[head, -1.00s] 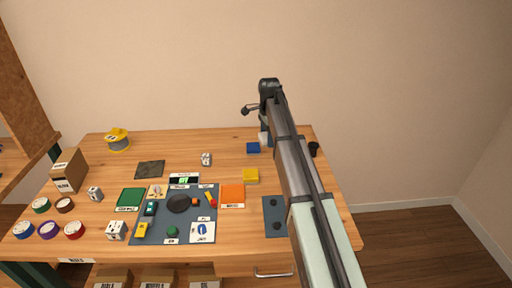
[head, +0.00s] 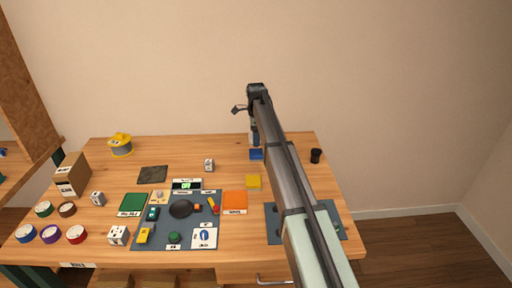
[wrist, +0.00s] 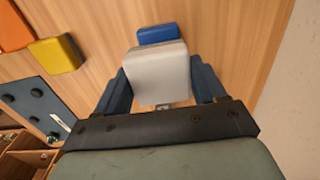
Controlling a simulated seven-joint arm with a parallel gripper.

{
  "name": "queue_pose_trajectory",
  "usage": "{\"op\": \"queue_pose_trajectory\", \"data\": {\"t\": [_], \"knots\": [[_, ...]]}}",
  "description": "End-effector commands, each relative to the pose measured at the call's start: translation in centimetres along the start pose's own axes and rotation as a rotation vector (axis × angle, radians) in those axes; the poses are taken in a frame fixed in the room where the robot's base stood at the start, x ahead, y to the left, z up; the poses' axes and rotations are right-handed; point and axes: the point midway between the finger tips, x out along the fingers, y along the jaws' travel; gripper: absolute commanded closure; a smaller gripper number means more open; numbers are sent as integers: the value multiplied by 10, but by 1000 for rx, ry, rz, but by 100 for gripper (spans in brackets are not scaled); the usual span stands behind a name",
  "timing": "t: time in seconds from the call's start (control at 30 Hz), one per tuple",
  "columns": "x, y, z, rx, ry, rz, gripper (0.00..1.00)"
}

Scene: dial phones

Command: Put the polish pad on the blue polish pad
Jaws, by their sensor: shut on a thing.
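My gripper (head: 254,138) is shut on a pale grey-white polish pad (wrist: 157,72), which sits between its two fingers in the wrist view. The blue polish pad (head: 256,155) lies flat toward the back right of the table. In the wrist view the blue pad (wrist: 158,34) shows just beyond the held pad, partly covered by it. In the head view my gripper is by the blue pad, and my arm hides part of that area. I cannot tell how high the held pad is above the table.
A yellow pad (head: 253,182) lies in front of the blue pad, with an orange pad (head: 235,200) to its left. A black cup (head: 315,156) stands near the right edge. A dark mat (head: 272,221) lies under my arm. Bare wood surrounds the blue pad.

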Motion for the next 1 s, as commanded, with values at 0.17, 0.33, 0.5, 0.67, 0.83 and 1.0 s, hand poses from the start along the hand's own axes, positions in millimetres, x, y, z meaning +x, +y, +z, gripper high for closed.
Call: {"op": "queue_pose_trajectory", "data": {"t": [0.17, 0.33, 0.5, 0.67, 0.83, 1.0], "knots": [[15, 0, 0, -1, 0, -1, 61], [31, 0, 0, -1, 0, 1, 61], [49, 0, 0, -1, 0, -1, 61], [50, 0, 0, -1, 0, -1, 61], [51, 0, 0, -1, 0, -1, 61], [52, 0, 0, -1, 0, -1, 20]]}}
